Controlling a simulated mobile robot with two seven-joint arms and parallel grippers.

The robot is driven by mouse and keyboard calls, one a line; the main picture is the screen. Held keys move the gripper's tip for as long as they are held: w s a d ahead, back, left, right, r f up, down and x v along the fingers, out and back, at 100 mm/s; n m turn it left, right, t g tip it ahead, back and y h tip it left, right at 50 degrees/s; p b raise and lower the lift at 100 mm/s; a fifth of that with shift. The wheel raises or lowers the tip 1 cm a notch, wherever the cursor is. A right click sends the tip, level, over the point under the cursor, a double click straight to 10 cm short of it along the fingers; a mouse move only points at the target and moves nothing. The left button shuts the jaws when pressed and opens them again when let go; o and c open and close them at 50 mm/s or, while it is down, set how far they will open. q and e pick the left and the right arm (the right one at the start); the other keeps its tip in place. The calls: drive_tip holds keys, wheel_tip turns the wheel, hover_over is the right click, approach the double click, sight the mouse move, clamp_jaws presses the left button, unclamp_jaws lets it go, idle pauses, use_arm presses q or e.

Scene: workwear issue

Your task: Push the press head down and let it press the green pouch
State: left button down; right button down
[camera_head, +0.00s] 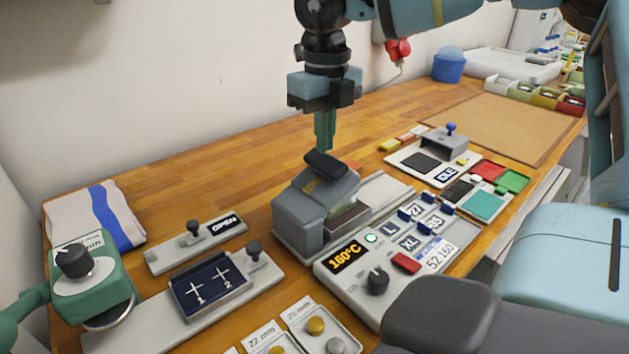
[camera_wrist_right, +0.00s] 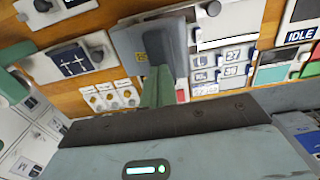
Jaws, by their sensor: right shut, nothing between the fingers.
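The press head (camera_head: 315,195) is a grey block with a black handle pad (camera_head: 326,165) on top, on the grey press in the middle of the bench. It also shows in the right wrist view (camera_wrist_right: 130,42). My right gripper (camera_head: 325,143) is shut and empty, pointing down with its green fingertips just above the pad. In the right wrist view the fingers (camera_wrist_right: 157,80) overlap the pad; I cannot tell whether they touch it. My left gripper is not in view.
The control panel reading 160°C (camera_head: 347,259) stands right in front of the press. A green machine with a dark knob (camera_head: 75,260) and a dark plate marked 1 and 2 (camera_head: 210,287) are at left. A brown mat (camera_head: 500,128) lies clear at back right.

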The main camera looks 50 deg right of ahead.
drive_tip(key=shift+f, duration=0.15)
idle(0.5)
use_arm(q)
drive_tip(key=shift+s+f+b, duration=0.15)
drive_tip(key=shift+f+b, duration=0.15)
use_arm(e)
drive_tip(key=shift+f, duration=0.35)
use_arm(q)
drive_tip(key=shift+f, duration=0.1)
use_arm(e)
drive_tip(key=shift+f, duration=0.1)
